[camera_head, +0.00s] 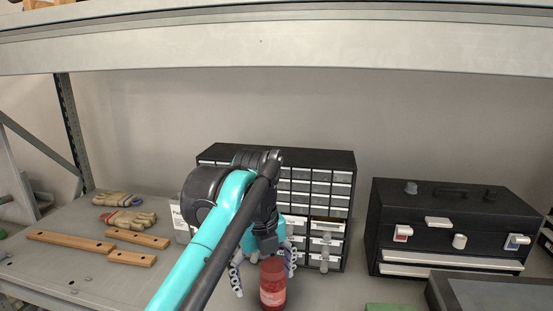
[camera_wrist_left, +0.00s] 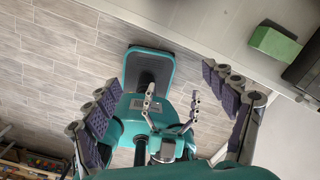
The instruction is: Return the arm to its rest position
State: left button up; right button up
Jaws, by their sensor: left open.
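My left arm comes in from the bottom left of the head view, over the shelf. My left gripper (camera_head: 264,274) points down in front of the drawer cabinet, with its fingers spread. In the left wrist view the open left gripper (camera_wrist_left: 160,95) has nothing between its fingers. A red bottle (camera_head: 272,286) stands at the gripper in the head view; I cannot tell whether they touch. Lower down in the wrist view, my right gripper (camera_wrist_left: 172,105) shows small, with its fingers apart and empty.
A black drawer cabinet (camera_head: 320,160) stands behind the arm. A black toolbox (camera_head: 450,215) is at right. Gloves (camera_head: 127,220) and wooden bars (camera_head: 70,241) lie at left. A green block (camera_wrist_left: 274,44) sits near the shelf edge. The upper shelf beam (camera_head: 270,50) crosses overhead.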

pick_arm(q)
jog(key=s+a+f+n+t, duration=0.2)
jog(key=s+a+f+n, duration=0.2)
jog(key=f+n, duration=0.3)
jog(key=s+a+f+n+t, duration=0.2)
jog(key=s+a+f+n, duration=0.2)
jog(key=n, duration=0.9)
jog(key=s+a+f+n+t+b, duration=0.1)
jog(key=s+a+f+n+t, duration=0.1)
jog(key=a+f+n, duration=0.5)
notch_tip(320, 180, down, 4)
jog(key=s+n, duration=0.1)
jog(key=n, duration=0.3)
jog(key=shift+s+a+f, duration=0.15)
jog(key=shift+s+f, duration=0.05)
jog(key=shift+s, duration=0.2)
pick_arm(e)
jog(key=s+d+f+g, duration=0.1)
jog(key=d+f+g, duration=0.1)
jog(key=d, duration=0.5)
jog(key=s+d+f+g, duration=0.1)
jog(key=d+f+g, duration=0.2)
jog(key=d, duration=0.4)
jog(key=shift+s+f+m, duration=0.2)
jog(key=shift+f+m, duration=0.1)
jog(key=shift+f, duration=0.3)
pick_arm(q)
jog(key=shift+c, duration=0.3)
